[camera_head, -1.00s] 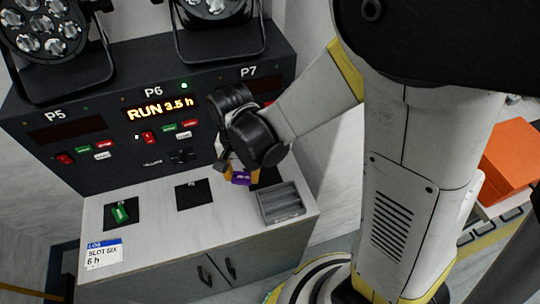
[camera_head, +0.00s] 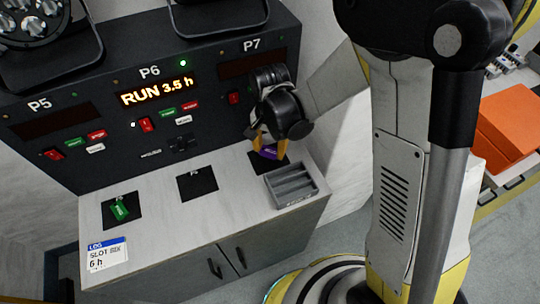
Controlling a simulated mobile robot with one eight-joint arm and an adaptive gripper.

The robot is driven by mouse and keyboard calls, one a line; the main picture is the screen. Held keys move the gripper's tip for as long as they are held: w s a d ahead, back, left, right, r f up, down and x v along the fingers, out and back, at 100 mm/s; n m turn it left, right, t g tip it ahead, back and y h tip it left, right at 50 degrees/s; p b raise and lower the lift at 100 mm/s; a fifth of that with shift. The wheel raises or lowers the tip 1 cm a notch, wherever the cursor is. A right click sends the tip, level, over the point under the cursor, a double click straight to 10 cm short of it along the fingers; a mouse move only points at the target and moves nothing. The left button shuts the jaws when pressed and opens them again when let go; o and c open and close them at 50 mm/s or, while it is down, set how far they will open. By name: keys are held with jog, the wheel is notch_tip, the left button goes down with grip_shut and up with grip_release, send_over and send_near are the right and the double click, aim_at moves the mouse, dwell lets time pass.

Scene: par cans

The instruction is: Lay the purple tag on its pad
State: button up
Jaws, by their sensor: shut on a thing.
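The purple tag (camera_head: 268,152) is between the orange-yellow fingers of my gripper (camera_head: 269,147), which is shut on it. The tag is over the right-hand black pad (camera_head: 281,163) on the white counter, below the P7 panel. Whether the tag touches that pad cannot be told from this view. My gripper and wrist hide part of the pad and part of the P7 panel. The middle black pad (camera_head: 197,184) is empty. A green tag (camera_head: 119,209) lies on the left black pad (camera_head: 107,221).
A grey slotted tray (camera_head: 292,186) stands on the counter just in front of the right pad. A white card (camera_head: 107,256) reading SLOT SIX, 6 h is at the counter's front left. The P6 display (camera_head: 157,92) reads RUN 3.5 h. An orange box (camera_head: 510,125) is far right.

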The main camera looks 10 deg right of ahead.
aim_at(269, 150)
jog(key=shift+f+b, duration=0.4)
jog(key=shift+f, duration=0.95)
jog(key=shift+f, duration=0.15)
jog(key=o, duration=0.9)
